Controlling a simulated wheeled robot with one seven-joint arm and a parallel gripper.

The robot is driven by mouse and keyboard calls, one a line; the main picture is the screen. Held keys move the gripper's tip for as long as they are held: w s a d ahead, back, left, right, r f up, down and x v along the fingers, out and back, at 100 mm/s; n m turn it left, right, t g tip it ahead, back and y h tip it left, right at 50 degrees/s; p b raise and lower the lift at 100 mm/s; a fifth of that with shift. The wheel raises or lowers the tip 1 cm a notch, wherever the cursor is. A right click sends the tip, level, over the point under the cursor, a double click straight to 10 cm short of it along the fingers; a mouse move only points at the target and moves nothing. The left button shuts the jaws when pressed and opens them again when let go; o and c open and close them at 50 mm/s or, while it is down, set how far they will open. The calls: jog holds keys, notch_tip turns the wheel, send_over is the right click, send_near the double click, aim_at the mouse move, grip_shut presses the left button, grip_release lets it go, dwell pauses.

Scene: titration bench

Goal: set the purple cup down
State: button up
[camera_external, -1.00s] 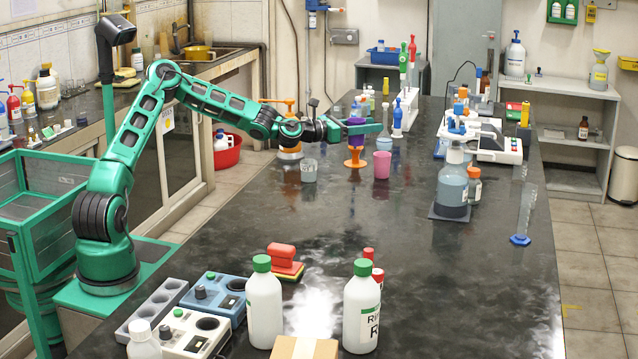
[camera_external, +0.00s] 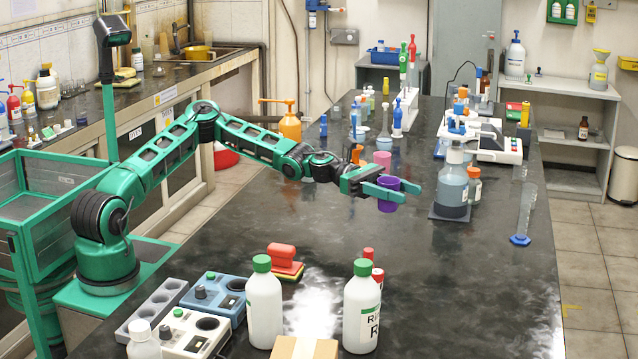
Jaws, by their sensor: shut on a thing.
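The purple cup (camera_external: 387,206) is between the two green fingers of my gripper (camera_external: 388,189). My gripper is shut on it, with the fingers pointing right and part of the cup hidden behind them. The cup looks upright and is over the middle of the dark bench top (camera_external: 420,270). I cannot tell for sure how far it is above the surface.
A pink cup (camera_external: 382,158) and an orange piece (camera_external: 357,154) stand just behind my gripper. White bottles with green caps (camera_external: 264,302) stand in front. The bench between is clear.

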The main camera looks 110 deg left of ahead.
jog(key=s+d+r+m+g+h, duration=0.2)
jog(key=d+m+g+h, duration=0.2)
jog(key=d, duration=0.6)
jog(key=s+d+r+m+g+h, duration=0.1)
jog(key=s+d+m+g+h, duration=0.25)
jog(key=d, duration=0.55)
jog(key=s+d+r+m+g+h, duration=0.3)
jog(key=s+d+m+g, duration=0.3)
jog(key=s+d+g, duration=0.3)
jog(key=shift+n, duration=0.35)
jog(key=w+d+f, duration=0.1)
jog(key=d+f, duration=0.3)
jog(key=w+d+f, duration=0.2)
jog(key=d+f, duration=0.2)
jog(key=w+d+f, duration=0.1)
jog(key=d+f, duration=0.2)
jog(key=f, duration=0.1)
jog(key=shift+w+d, duration=0.3)
jog(key=shift+d, duration=0.1)
jog(key=shift+f, duration=1.95)
jog(key=o, duration=1)
jog(key=shift+f, duration=0.1)
jog(key=shift+o, duration=0.2)
